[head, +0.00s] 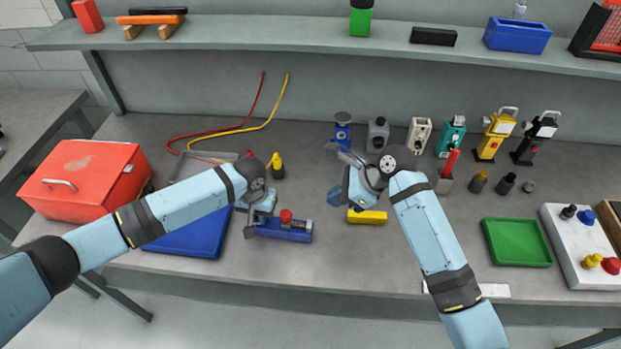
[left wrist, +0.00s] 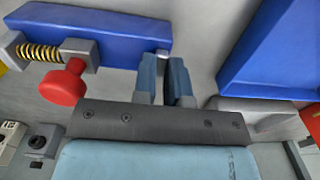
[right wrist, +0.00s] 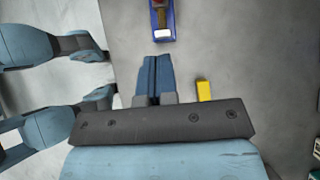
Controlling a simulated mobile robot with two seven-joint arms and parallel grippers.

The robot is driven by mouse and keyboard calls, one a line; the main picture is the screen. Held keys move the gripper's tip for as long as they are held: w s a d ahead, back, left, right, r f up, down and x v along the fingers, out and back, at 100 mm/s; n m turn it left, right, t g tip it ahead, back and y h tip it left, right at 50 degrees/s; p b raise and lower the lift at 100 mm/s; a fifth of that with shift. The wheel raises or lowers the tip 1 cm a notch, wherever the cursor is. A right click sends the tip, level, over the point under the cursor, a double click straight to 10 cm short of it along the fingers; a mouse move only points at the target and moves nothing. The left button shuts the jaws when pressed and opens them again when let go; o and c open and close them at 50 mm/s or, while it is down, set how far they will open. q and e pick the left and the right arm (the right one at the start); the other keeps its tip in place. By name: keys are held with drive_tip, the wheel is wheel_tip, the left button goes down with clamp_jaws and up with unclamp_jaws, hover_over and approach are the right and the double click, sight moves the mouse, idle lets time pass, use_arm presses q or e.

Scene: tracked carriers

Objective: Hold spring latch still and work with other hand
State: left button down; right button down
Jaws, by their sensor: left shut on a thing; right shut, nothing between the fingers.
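The spring latch (head: 285,228) has a blue base and a red knob, and lies near the front middle of the bench. In the left wrist view its blue base (left wrist: 95,32), coiled spring and red knob show clearly. My left gripper (head: 250,226) is shut on the latch's left end; its fingers also show in the left wrist view (left wrist: 165,80). My right gripper (head: 336,198) is shut and empty, to the right of the latch and apart from it. In the right wrist view its fingers (right wrist: 153,78) are together, with the latch's end (right wrist: 164,22) ahead.
A yellow block (head: 367,217) lies beside my right gripper. A blue tray (head: 185,240) and a red toolbox (head: 85,180) are at left. A green tray (head: 517,242) and a white board (head: 570,245) are at right. Several devices stand behind, below a shelf (head: 300,32).

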sight(286, 220)
drive_tip(key=a+f+m, duration=0.1)
drive_tip(key=a+f, duration=0.2)
drive_tip(key=f, duration=0.1)
drive_tip(key=a+f+m+t, duration=0.1)
drive_tip(key=a+f, duration=0.2)
drive_tip(key=a, duration=0.1)
drive_tip(key=shift+s+a+f+t, duration=0.15)
drive_tip(key=shift+a+f+t, duration=0.1)
drive_tip(key=shift+f+t, duration=0.1)
drive_tip(key=shift+a+f, duration=0.1)
drive_tip(key=shift+a, duration=0.5)
drive_tip(key=shift+a, duration=0.1)
